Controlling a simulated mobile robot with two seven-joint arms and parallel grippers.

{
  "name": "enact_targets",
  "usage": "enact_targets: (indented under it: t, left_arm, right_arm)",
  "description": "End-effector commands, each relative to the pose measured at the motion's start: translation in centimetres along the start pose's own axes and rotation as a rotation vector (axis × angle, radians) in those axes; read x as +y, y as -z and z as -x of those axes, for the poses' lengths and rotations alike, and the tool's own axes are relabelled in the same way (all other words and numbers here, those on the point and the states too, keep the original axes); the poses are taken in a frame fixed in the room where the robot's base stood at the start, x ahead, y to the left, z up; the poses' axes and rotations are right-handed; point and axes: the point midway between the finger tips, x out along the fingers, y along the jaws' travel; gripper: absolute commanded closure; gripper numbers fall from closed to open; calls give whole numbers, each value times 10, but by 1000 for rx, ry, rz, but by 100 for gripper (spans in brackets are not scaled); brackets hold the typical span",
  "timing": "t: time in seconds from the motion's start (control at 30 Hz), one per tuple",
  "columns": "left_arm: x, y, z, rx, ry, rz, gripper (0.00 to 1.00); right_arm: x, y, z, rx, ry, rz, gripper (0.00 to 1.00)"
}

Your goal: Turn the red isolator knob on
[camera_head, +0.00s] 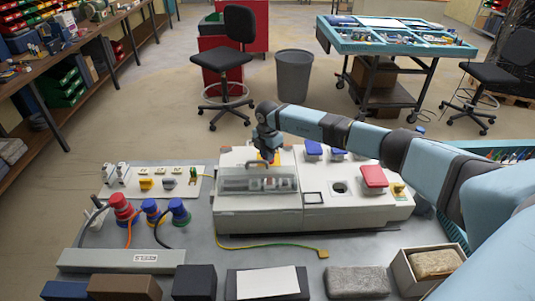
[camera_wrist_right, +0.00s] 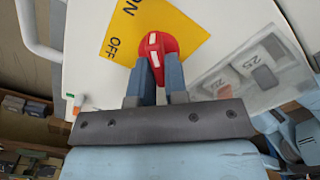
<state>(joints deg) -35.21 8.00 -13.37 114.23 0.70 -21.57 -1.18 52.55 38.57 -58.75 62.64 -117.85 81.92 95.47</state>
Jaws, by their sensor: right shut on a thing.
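The red isolator knob (camera_wrist_right: 158,43) sits on a yellow plate (camera_wrist_right: 184,22) marked ON and OFF, in the right wrist view. A white bar on the knob runs roughly up and down in that picture. My right gripper (camera_wrist_right: 158,68) is shut on the knob, with a finger on each side of it. In the head view my right gripper (camera_head: 268,154) reaches down to the back of the grey-white socket box (camera_head: 240,212) and hides the knob. Part of the yellow plate (camera_head: 286,157) shows beside it. My left gripper is not in view.
A clear cover with a handle (camera_head: 258,178) is just in front of my right gripper. A red-lidded socket (camera_head: 374,177) and blue-lidded sockets (camera_head: 313,149) are on the box's right half. Red and blue plugs (camera_head: 123,208) stand left. Blocks line the front edge.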

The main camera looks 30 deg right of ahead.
Motion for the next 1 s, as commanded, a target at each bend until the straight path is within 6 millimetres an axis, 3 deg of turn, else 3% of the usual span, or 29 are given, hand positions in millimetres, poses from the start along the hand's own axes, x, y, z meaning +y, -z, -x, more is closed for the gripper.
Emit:
enact_targets:
  t: [0.03, 0.07, 0.17, 0.57, 0.67, 1.0]
  left_arm:
    - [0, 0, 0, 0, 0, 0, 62]
    - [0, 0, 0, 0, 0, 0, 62]
    - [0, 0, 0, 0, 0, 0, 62]
    - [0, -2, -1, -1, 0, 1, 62]
    - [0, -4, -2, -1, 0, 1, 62]
    - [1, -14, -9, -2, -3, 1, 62]
  right_arm:
    - [0, 0, 1, 0, -1, -2, 100]
    - [0, 0, 1, 0, -1, -2, 84]
    - [0, 0, 1, 0, -1, -2, 61]
    - [0, -1, 8, 0, -2, -1, 61]
    - [0, -1, 22, -2, -3, 0, 61]
    - [1, -1, 98, -1, -5, 0, 61]
